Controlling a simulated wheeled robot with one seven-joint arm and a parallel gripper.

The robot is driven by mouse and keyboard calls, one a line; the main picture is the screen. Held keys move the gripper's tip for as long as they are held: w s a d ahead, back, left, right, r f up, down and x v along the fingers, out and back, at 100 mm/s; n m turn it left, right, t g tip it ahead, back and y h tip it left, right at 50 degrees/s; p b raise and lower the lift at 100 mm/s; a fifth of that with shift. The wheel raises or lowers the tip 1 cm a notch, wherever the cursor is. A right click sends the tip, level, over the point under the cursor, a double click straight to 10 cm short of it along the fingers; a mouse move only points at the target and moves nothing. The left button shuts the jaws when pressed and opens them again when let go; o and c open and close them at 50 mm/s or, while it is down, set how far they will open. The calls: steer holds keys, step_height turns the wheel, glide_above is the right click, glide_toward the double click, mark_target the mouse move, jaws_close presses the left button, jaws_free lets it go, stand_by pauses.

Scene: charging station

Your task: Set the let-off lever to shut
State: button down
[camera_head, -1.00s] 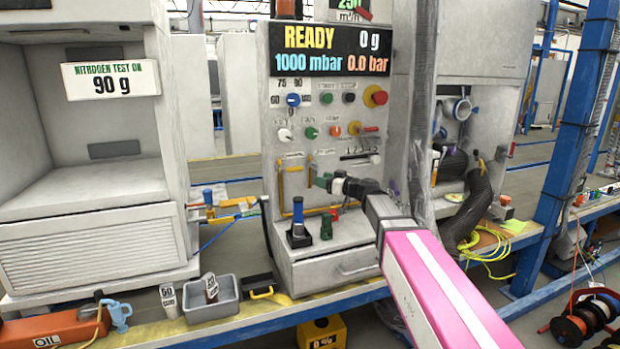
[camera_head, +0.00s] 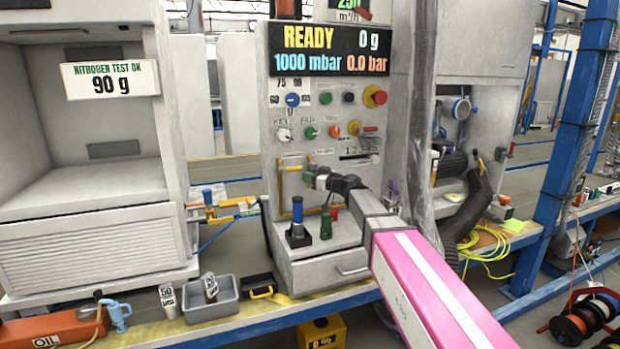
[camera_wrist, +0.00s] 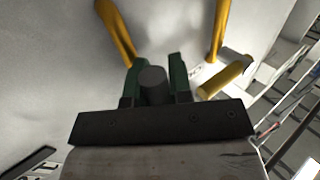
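On the grey station panel (camera_head: 276,122), two yellow pipes stand side by side, with yellow fittings at their upper ends. The labels above them are too small to read surely. My gripper (camera_head: 314,179) is at the right-hand fitting, which I take for the let-off lever (camera_head: 309,166). In the wrist view my gripper (camera_wrist: 156,72) has its two green fingers apart, with a dark grey round end (camera_wrist: 152,79) between them. I cannot tell whether they grip it. A yellow pipe (camera_wrist: 118,30) runs to the fingers. The other yellow handle (camera_wrist: 224,81) is clear of them.
Knobs, a red stop button (camera_head: 375,96) and a display (camera_head: 330,51) sit above my gripper. A grey hose (camera_head: 422,110) hangs on the right.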

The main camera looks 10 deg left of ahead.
steer(key=shift+d, duration=0.1)
steer(key=w+d+r+n+t+h, duration=0.1)
steer(key=w+d+r+n+h, duration=0.1)
steer(key=n+h, duration=0.8)
steer(key=shift+w+d+r+n+t+h, duration=0.35)
steer(key=shift+d+r+n, duration=0.25)
steer(key=shift+d, duration=0.6)
stand_by(0.4)
steer(key=c, duration=1)
jaws_free()
steer(key=shift+c, duration=0.2)
steer(key=shift+s, duration=0.1)
steer(key=v, duration=1)
steer(key=shift+s+d, duration=0.15)
steer(key=shift+s, duration=0.15)
